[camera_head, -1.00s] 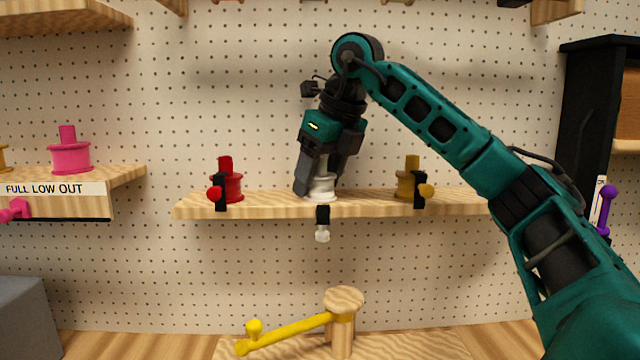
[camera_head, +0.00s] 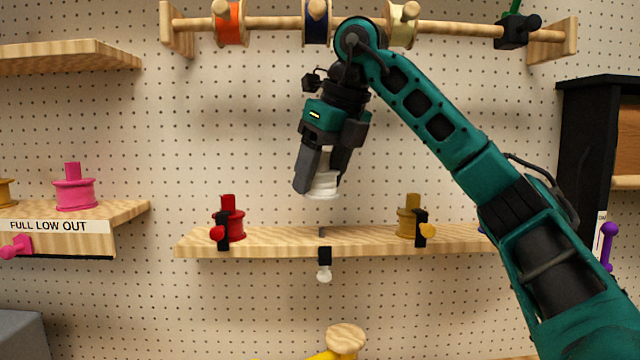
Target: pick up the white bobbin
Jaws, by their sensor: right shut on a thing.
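The white bobbin (camera_head: 323,187) is between the fingers of my right gripper (camera_head: 318,176), which is shut on it. It hangs upright or slightly tilted above the middle shelf, clear of the wood; its upper part is hidden by the fingers. Below it, a short dark peg (camera_head: 322,231) stands bare on the shelf (camera_head: 285,240). A black clip with a white knob (camera_head: 324,274) is on the shelf's front edge under that peg. My left gripper is not in view.
A red bobbin (camera_head: 230,220) stands left on the same shelf and a mustard bobbin (camera_head: 409,217) right, each beside a black clip. A rod with ribbon spools (camera_head: 272,23) runs above. A pink bobbin (camera_head: 74,190) is on the left shelf. A dark cabinet (camera_head: 588,155) stands right.

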